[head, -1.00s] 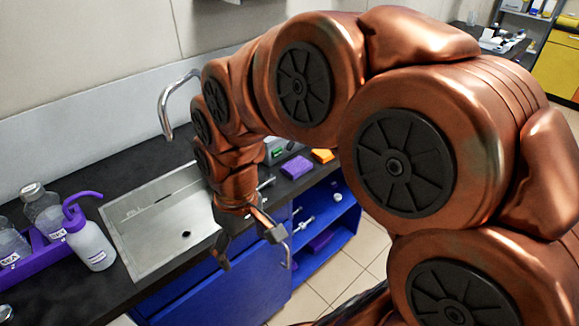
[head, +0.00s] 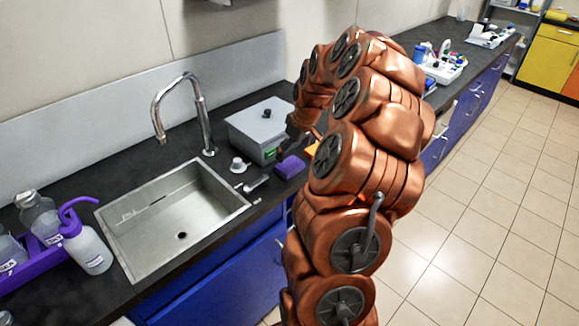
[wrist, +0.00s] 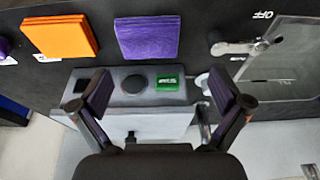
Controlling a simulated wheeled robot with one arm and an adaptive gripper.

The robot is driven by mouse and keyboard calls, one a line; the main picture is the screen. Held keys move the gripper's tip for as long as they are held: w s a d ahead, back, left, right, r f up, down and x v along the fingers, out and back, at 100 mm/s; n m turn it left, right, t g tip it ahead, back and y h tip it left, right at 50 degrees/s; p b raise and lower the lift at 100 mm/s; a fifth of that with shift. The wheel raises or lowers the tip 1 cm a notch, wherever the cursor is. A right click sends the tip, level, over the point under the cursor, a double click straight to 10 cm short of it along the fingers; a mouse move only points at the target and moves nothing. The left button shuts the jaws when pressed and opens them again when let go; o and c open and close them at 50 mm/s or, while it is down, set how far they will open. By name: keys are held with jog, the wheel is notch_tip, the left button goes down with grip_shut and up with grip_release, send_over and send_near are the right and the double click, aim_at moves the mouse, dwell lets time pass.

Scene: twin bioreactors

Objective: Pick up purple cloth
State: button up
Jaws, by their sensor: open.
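The purple cloth (head: 290,167) lies folded on the black counter, right of the sink and in front of the grey device. In the wrist view the purple cloth (wrist: 148,36) is a flat square at the top middle, beside the orange cloth (wrist: 60,37). My gripper (wrist: 160,92) is open and empty, its two fingers spread apart over the grey device, with the cloth beyond the fingertips. In the head view my gripper is mostly hidden behind my arm, and only a bit of the orange cloth (head: 312,150) shows.
The grey device (head: 262,125) with a green display stands behind the cloth. The sink (head: 170,225) with its tall faucet (head: 183,108) is to the left. A purple-capped bottle (head: 88,248) stands at the far left. A white tray (head: 445,68) sits further along the counter.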

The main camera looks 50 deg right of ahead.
aim_at(290, 164)
jog(key=shift+s+d+f, duration=0.15)
jog(key=shift+d+f, duration=0.05)
jog(key=shift+d, duration=0.4)
jog(key=shift+d+f, duration=0.1)
jog(key=shift+f, duration=0.1)
jog(key=shift+w+p+x, duration=0.15)
jog(key=shift+p+x, duration=0.75)
jog(key=shift+x, duration=0.95)
jog(key=shift+w+p+x, duration=0.15)
jog(key=shift+p+x, duration=0.7)
jog(key=shift+x, duration=1)
jog(key=shift+r, duration=0.1)
jog(key=shift+c, duration=0.4)
jog(key=c, duration=0.6)
jog(key=shift+r, duration=0.1)
